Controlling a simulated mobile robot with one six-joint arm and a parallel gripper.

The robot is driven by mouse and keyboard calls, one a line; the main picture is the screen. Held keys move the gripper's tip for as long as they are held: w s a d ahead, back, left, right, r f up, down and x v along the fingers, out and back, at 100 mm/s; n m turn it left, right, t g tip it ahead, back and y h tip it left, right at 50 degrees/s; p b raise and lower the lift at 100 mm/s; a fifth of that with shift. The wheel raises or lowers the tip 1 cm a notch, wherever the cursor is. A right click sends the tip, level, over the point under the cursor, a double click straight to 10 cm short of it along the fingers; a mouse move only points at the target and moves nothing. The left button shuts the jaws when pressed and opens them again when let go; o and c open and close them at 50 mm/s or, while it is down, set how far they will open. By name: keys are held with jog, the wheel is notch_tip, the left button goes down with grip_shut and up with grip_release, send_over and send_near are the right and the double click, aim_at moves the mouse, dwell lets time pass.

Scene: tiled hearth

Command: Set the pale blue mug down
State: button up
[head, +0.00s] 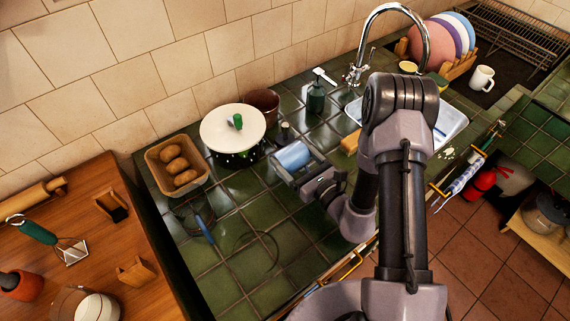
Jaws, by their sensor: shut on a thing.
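The pale blue mug (292,155) is between the fingers of my gripper (295,161), above or on the dark green tiled counter (285,228) in the head view. My gripper is shut on the mug. The mug looks tilted onto its side. Its underside is hidden, and I cannot tell whether it touches the tiles.
A white-lidded pot (219,130) and a tray of potatoes (155,153) stand to the left. A green soap bottle (316,98) stands behind. A blue-handled whisk (205,229) lies front left. Bare tiles lie in front of my gripper. A sink (455,122) is at right.

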jog(key=shift+w+a, duration=0.45)
jog(key=shift+a, duration=0.2)
jog(key=shift+w+a+f, duration=0.1)
jog(key=shift+a+f, duration=0.05)
jog(key=shift+f, duration=0.1)
jog(key=shift+f+b, duration=1.1)
jog(key=shift+f, duration=0.65)
jog(key=o, duration=1.6)
